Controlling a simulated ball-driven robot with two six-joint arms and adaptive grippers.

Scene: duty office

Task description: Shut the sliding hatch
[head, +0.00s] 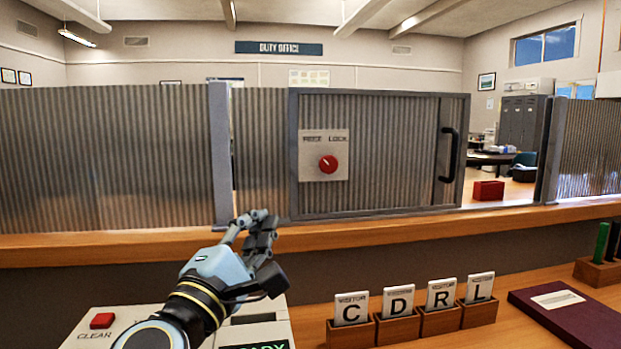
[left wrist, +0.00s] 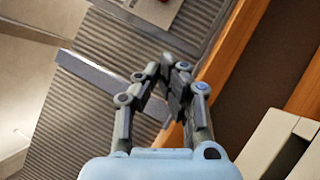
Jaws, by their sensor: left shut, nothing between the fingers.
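The sliding hatch (head: 380,192) is a ribbed grey panel in a dark frame behind the wooden counter ledge. It carries a black upright handle (head: 448,155) at its right side. A plate (head: 312,143) on it reads LOCK at the right, with a red knob (head: 328,164). A gap shows between the hatch's right edge and the right post (head: 550,150). My left gripper (head: 264,222) is shut and empty, in front of the ledge, below and left of the hatch. It also shows in the left wrist view (left wrist: 175,70). My right gripper is out of view.
A red box (head: 488,190) sits on the ledge in the gap. Below stand several lettered card holders (head: 398,328), a dark red folder (head: 570,318) and a console with a red CLEAR button (head: 102,320). The air before the hatch is clear.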

